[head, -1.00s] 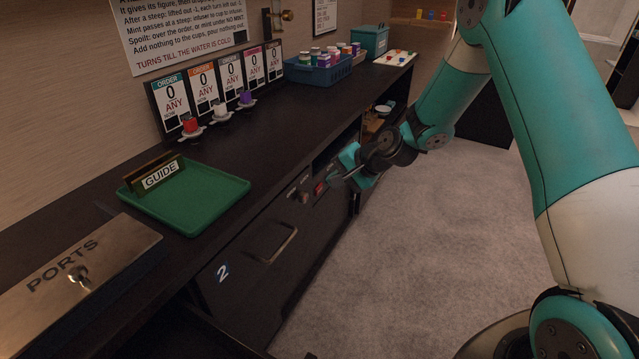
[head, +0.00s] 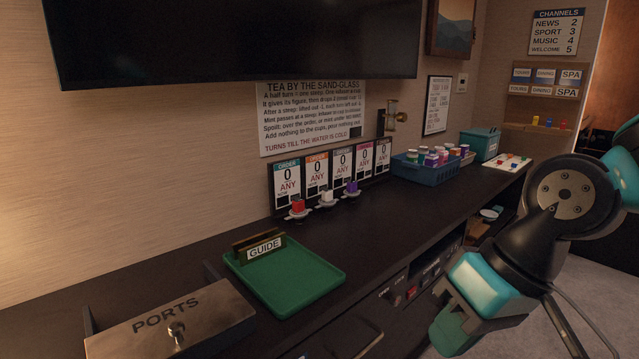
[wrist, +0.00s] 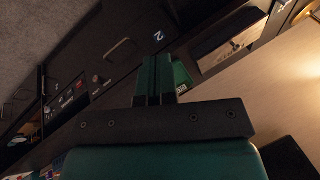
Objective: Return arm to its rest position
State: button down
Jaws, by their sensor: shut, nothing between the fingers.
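My gripper (head: 456,322) is at the lower right of the head view, in front of the counter's edge and raised off it. Its fingers are together with nothing between them. In the wrist view the closed fingers (wrist: 155,80) point toward the cabinet front (wrist: 110,60), touching nothing that I can see. My arm (head: 560,200) is folded up at the right side of the head view.
A dark counter (head: 370,230) runs along the wall. On it are a green tray (head: 325,275) with a GUIDE sign (head: 265,249), a PORTS box (head: 215,325), order cards (head: 330,172), a blue basket (head: 425,172) and a teal box (head: 480,145). Carpet (head: 610,290) lies at lower right.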

jog(key=s+n, duration=0.2)
jog(key=s, duration=0.4)
notch_tip(320, 180, up, 14)
jog(key=p, duration=1.3)
jog(key=shift+s+d+r+g+h, duration=0.2)
jog(key=shift+d+g+h, duration=0.2)
